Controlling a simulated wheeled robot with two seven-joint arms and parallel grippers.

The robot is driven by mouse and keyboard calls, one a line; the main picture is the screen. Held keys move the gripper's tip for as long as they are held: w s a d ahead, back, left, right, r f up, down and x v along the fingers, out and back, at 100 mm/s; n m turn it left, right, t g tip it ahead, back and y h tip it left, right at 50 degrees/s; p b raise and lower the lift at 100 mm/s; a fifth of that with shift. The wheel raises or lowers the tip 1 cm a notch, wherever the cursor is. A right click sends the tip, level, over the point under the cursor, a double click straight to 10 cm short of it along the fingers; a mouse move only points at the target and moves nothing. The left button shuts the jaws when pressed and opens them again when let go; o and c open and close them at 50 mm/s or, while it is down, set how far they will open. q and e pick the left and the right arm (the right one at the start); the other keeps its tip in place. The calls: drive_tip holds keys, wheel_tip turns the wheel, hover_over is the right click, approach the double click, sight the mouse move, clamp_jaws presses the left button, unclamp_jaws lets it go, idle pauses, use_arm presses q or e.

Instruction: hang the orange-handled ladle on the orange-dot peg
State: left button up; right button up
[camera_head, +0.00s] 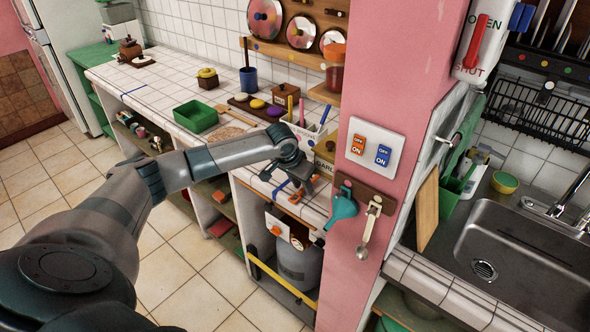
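My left gripper (296,187) points down over the front edge of the tiled counter, left of the pink pillar. Its fingers are small and dark, and I cannot tell whether they are open or shut. A small orange piece (294,198) shows right at the fingertips. It may be part of the orange-handled ladle, but no ladle bowl is clear to me. A wooden rail (283,53) on the back wall carries round lids and small coloured dots. I cannot single out the orange-dot peg for certain. My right gripper is not in view.
A teal funnel (341,207) and measuring spoons (369,228) hang on the pink pillar (386,72), below a switch plate (358,158). A green tray (195,116) and several small pots stand on the counter. A sink (515,240) lies right of the pillar. A grey gas bottle (298,265) stands below.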

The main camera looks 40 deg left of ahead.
use_arm(q)
drive_tip(key=shift+f+b, duration=0.25)
drive_tip(key=shift+b, duration=0.25)
drive_tip(key=b+v, duration=0.3)
drive_tip(key=v, duration=0.2)
drive_tip(key=shift+w+a+r, duration=0.1)
drive_tip(key=shift+r, duration=0.2)
drive_tip(key=b+v, duration=0.2)
drive_tip(key=v, duration=1)
drive_tip(key=shift+r, duration=0.1)
